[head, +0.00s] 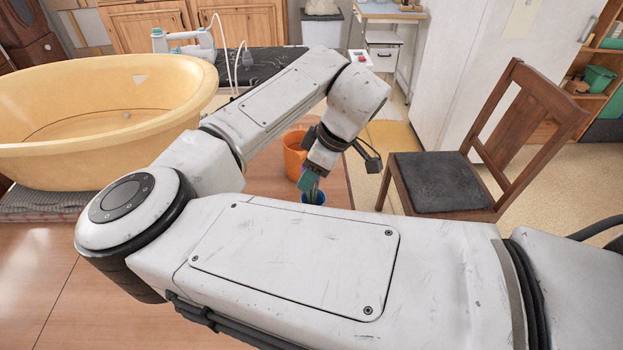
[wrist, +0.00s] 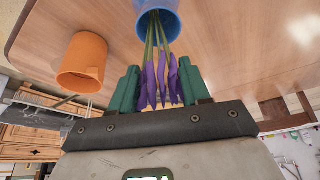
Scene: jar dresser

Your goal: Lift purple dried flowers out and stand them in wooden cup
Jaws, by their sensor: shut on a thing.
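The purple dried flowers (wrist: 161,80) are a bunch of purple heads on green stems. My gripper (wrist: 159,84) has green fingers on either side of the heads and is shut on the bunch. The stems run into the mouth of a blue cup (wrist: 158,16); their lower ends are hidden inside. In the head view my gripper (head: 310,180) is just above the blue cup (head: 314,197), which my arm partly hides. An orange cup (wrist: 82,62) stands apart from the blue one and is seen behind my wrist in the head view (head: 293,154). No plainly wooden-looking cup shows.
Both cups stand on a wooden table (wrist: 225,30). A wooden chair (head: 440,180) with a dark seat is to the right. A large yellow tub (head: 60,150) is at the left. Bare tabletop lies around the cups.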

